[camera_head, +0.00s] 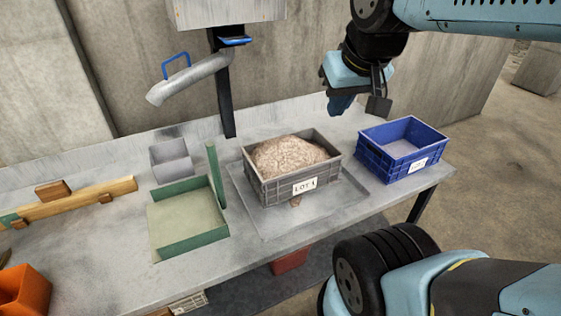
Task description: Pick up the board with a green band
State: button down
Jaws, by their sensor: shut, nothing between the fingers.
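The board (85,202) is a long, light wooden plank lying at the left of the bench. A green band (9,220) shows near its left end, which is partly cut off by the picture edge. A brown wooden block (53,190) sits at its back edge, and a small brown piece shows at its front. My gripper (359,105) hangs in the air at the upper right, above the back of the bench and far from the board. It is shut and empty.
A grey crate (290,188) labelled LOT 1 holds grain on a metal tray (345,205). An empty blue crate (400,165) stands right. A green-walled tray (190,238), grey bin (171,172) and orange bin (22,290) are left. A grey chute (190,82) overhangs the bench.

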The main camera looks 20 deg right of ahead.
aim_at(56, 198)
jog(key=u, duration=1.65)
jog(key=k, duration=0.8)
jog(key=i, duration=0.8)
jog(key=z, duration=0.1)
